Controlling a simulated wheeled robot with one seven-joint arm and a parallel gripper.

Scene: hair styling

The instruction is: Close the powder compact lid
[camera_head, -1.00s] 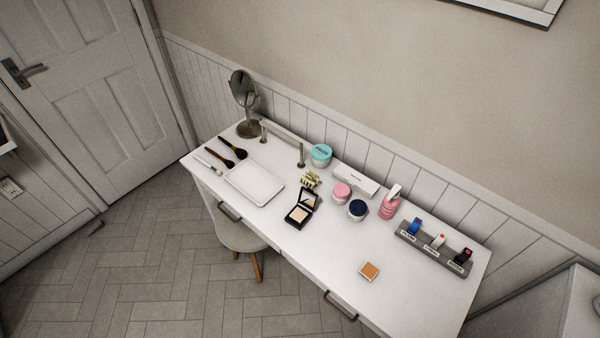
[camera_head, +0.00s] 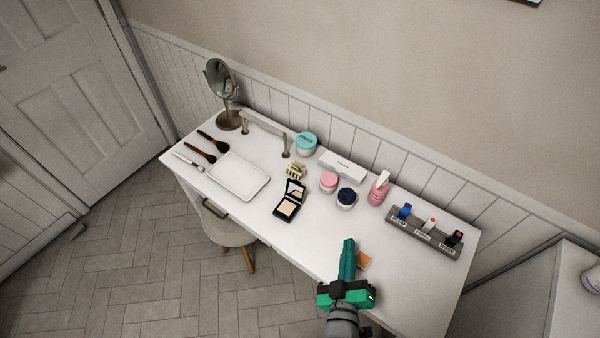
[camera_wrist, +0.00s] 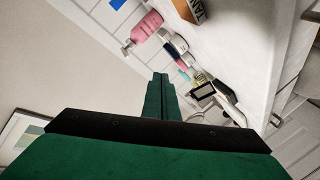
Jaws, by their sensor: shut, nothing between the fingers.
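The black powder compact (camera_head: 288,203) lies on the white table, left of centre in the head view. Its lid (camera_head: 295,190) stands open, tilted up behind the base, with the mirror showing. It also shows small in the wrist view, where the open compact (camera_wrist: 203,91) is beyond my fingertips. My green gripper (camera_head: 348,243) is at the table's front edge, to the right of the compact and well apart from it. Its fingers are together and empty. In the wrist view the shut fingers (camera_wrist: 160,85) reach up the middle.
Bare table lies between gripper and compact.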

